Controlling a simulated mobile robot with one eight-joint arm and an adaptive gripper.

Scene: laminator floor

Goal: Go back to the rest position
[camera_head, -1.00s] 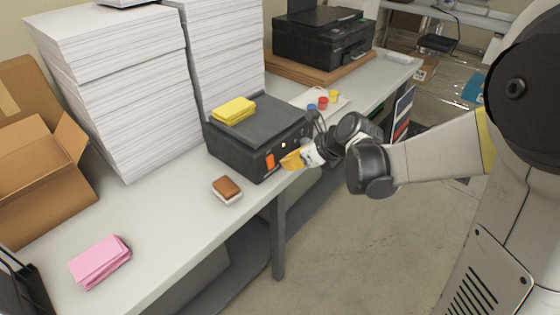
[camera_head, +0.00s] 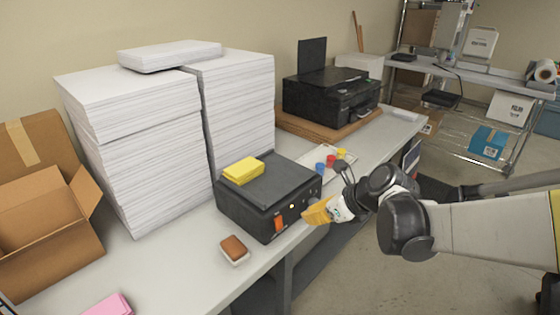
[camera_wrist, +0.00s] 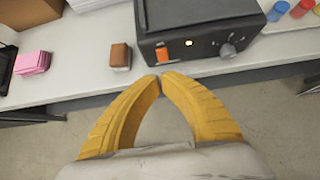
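My gripper (camera_head: 306,213) is beside the front right corner of the black laminator (camera_head: 262,193), near the table's front edge. In the wrist view its two yellow fingers (camera_wrist: 162,77) meet at their tips with nothing between them. The laminator's front panel, with an orange switch (camera_wrist: 162,55), a small light and a knob, shows just beyond the fingertips. The fingers appear apart from the panel. A yellow pack (camera_head: 243,171) lies on top of the laminator.
A brown-and-white block (camera_head: 234,250) and pink pads (camera_head: 109,305) lie on the table. Tall paper stacks (camera_head: 135,150), an open cardboard box (camera_head: 45,225) and a printer (camera_head: 330,95) stand behind. Red, blue and yellow pieces (camera_head: 331,160) lie beyond the laminator.

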